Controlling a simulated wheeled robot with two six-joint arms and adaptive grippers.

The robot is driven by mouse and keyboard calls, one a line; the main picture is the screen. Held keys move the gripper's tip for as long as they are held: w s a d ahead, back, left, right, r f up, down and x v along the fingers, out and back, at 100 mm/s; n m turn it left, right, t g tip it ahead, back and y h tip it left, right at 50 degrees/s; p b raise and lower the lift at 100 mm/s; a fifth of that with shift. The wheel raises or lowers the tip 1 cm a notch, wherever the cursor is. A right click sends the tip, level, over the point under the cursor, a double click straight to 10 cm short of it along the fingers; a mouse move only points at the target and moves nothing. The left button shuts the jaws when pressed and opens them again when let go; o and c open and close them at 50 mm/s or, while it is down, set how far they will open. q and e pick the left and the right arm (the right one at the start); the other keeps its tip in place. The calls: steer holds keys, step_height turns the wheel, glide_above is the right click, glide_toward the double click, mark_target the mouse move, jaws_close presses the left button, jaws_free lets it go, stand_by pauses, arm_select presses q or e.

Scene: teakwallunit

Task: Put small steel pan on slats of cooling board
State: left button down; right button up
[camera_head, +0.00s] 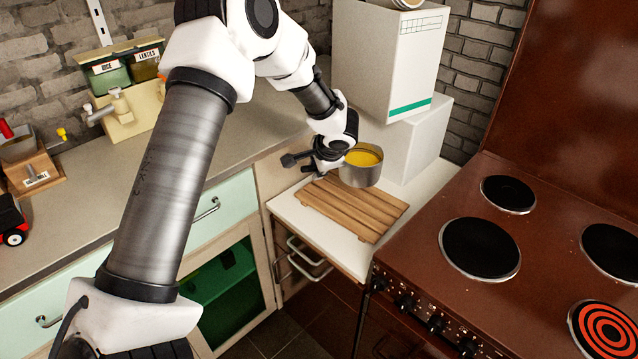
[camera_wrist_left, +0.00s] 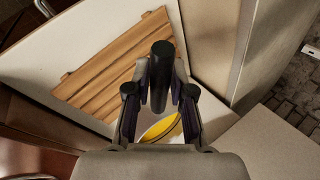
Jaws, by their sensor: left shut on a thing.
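The small steel pan (camera_head: 360,175) holds something yellow and is upright at the back right end of the slatted wooden cooling board (camera_head: 345,208). I cannot tell whether its base touches anything. My left gripper (camera_head: 328,158) is shut on the pan's dark handle, which sticks out to the left. In the left wrist view the handle (camera_wrist_left: 161,75) stands between the fingers, and the pan's yellow content (camera_wrist_left: 162,128) shows partly behind the gripper. The board (camera_wrist_left: 110,75) lies bare beside it on the white surface. My right gripper is not in view.
Stacked white boxes (camera_head: 385,65) stand just behind the pan. A brown stove (camera_head: 450,290) is on the right, with a glowing red burner (camera_head: 604,330) at its front corner. A grey counter (camera_head: 215,140) runs left, with dispensers at the back.

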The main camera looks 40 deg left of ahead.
arm_select(q)
step_height(320, 180, down, 9)
steer(key=d+n+g+b, duration=0.1)
steer(key=n+b, duration=0.2)
steer(key=b, duration=0.6)
steer(key=shift+s+d, duration=0.25)
steer(key=shift+s, duration=0.05)
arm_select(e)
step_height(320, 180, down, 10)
arm_select(q)
steer(key=shift+f+b, duration=0.5)
steer(key=shift+b, duration=0.05)
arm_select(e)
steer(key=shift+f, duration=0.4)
arm_select(q)
steer(key=c, duration=0.9)
jaws_free()
steer(key=shift+c, duration=0.2)
steer(key=shift+s, duration=0.15)
steer(key=shift+f, duration=0.1)
